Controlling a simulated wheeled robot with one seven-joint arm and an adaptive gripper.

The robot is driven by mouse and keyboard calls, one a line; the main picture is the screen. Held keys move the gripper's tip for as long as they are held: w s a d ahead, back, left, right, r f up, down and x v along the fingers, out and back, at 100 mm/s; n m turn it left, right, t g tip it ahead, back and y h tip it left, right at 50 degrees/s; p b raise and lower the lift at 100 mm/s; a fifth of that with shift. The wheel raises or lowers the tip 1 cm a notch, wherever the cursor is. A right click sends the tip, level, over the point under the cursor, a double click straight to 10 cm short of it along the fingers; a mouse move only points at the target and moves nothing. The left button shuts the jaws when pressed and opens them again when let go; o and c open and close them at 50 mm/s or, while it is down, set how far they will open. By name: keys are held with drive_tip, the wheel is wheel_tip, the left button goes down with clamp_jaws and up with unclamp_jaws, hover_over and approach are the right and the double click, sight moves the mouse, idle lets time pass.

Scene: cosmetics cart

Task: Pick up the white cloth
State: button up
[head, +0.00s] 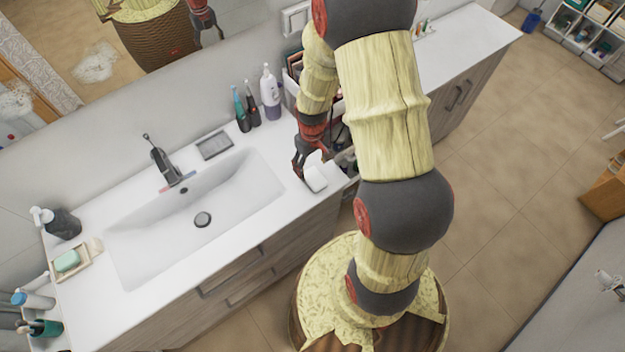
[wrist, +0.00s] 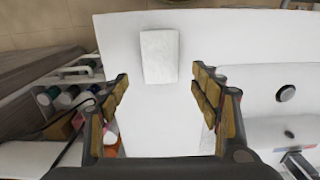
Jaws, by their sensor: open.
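The white cloth (wrist: 159,56) shows in the wrist view as a small white block-like rectangle lying on the white counter, near its edge. In the head view the cloth (head: 315,178) lies at the right end of the sink counter, right beside my fingertips. My gripper (head: 308,172) points down there. In the wrist view my gripper (wrist: 162,92) has its two fingers wide apart with nothing between them. The cloth lies just beyond the fingertips, roughly centred between their lines. Whether a finger touches the cloth is not clear.
The sink basin (head: 195,215) is left of the cloth. A white pump bottle (head: 270,92) stands behind, against the wall. An open drawer or cart with several bottles (wrist: 62,97) lies beside the counter edge, close to one finger. The counter around the cloth is clear.

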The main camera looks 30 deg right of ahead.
sight(312, 174)
drive_tip(key=shift+f, duration=3)
drive_tip(key=shift+c, duration=0.9)
drive_tip(key=c, duration=1.1)
drive_tip(key=shift+c, duration=0.4)
